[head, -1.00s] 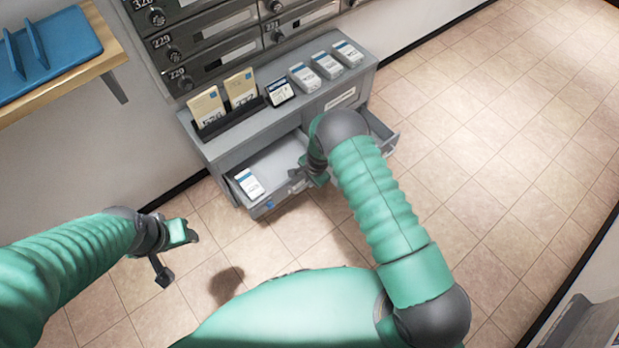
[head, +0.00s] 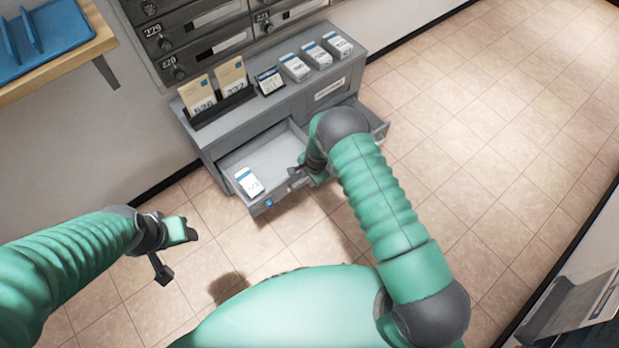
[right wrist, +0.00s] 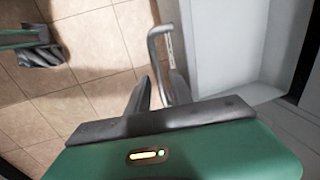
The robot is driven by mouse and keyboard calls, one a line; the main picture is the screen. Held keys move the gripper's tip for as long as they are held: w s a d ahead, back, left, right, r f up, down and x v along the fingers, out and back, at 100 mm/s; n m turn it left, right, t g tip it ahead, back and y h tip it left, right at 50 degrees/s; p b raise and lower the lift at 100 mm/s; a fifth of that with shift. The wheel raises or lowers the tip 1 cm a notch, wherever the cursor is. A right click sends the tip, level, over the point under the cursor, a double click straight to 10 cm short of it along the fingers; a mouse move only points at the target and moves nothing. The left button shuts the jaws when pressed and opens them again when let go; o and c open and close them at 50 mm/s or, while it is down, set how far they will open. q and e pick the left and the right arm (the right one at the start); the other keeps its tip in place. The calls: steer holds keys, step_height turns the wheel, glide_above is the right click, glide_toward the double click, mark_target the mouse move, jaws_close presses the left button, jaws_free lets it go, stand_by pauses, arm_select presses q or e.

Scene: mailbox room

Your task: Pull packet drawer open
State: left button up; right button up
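The grey packet drawer (head: 268,160) sticks well out of the low grey cabinet (head: 222,139). A white packet with a blue end (head: 249,182) lies inside it at the left. My right gripper (head: 299,178) is at the right part of the drawer front, partly hidden by my arm. In the right wrist view, the metal bar handle (right wrist: 153,48) runs down between the fingers of my right gripper (right wrist: 158,92), which sit close on either side of it. My left gripper (head: 176,253) is open and empty above the floor, left of the drawer.
A second drawer (head: 372,122) stands partly open at the cabinet's right. Envelopes (head: 214,85) and several white packets (head: 317,56) stand on the cabinet top. A blue tray (head: 45,40) rests on a wooden shelf at left. The tiled floor (head: 490,150) is clear at right.

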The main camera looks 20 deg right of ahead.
steer(key=shift+o, duration=0.2)
steer(key=shift+r, duration=0.1)
step_height(320, 180, up, 16)
steer(key=s+d+p, duration=0.1)
steer(key=s+p, duration=0.2)
steer(key=p, duration=0.3)
steer(key=shift+r, duration=0.15)
